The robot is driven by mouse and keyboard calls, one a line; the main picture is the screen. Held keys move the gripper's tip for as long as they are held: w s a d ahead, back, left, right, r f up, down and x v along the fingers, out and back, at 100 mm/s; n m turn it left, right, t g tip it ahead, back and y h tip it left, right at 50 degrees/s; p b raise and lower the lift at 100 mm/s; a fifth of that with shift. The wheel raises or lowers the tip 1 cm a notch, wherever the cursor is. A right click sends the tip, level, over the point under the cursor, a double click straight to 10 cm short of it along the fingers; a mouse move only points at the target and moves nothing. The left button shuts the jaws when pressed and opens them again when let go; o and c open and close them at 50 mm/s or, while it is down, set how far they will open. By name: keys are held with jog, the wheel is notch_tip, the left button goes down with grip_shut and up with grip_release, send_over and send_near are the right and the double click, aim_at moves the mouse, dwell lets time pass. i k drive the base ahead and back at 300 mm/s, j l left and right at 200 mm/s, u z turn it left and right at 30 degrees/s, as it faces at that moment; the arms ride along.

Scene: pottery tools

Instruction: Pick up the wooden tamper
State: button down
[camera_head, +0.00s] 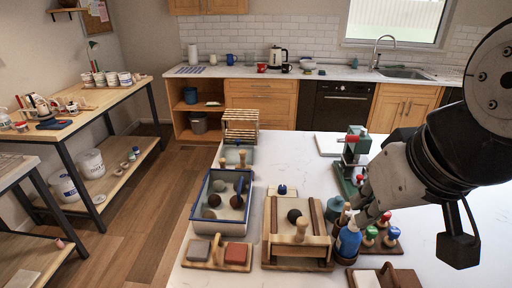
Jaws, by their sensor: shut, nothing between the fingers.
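Several wooden-handled tools are in view, and I cannot tell for certain which is the wooden tamper. One pale wooden handle (301,228) stands upright at the front of a wooden tray (271,222), close to a dark round ball (294,215). Others with dark round heads lie in a blue-rimmed bin (247,212) to the left. My gripper (362,217) comes down from the right, over the table, right of the wooden tray. It looks shut and empty, close to a blue bottle (348,242). Its tips are small and partly unclear against the things around them.
Stamps with coloured knobs (388,233) stand right of the bottle. A green press (351,165) is behind. A wooden caddy with grey and red blocks (236,254) is at front left.

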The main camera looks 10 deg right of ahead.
aim_at(222, 161)
jog(key=i+j+z, duration=0.1)
jog(key=i+j, duration=0.25)
jog(key=j, duration=0.3)
jog(key=i+j+z, duration=0.15)
jog(key=j, duration=0.2)
jog(key=i+j+z, duration=0.2)
jog(key=j+z, duration=0.15)
jog(key=j, duration=0.9)
jog(key=j+z, duration=0.35)
jog(key=j, duration=0.9)
jog(key=i+j, duration=0.15)
jog(key=i+j+z, duration=0.1)
jog(key=j, duration=0.3)
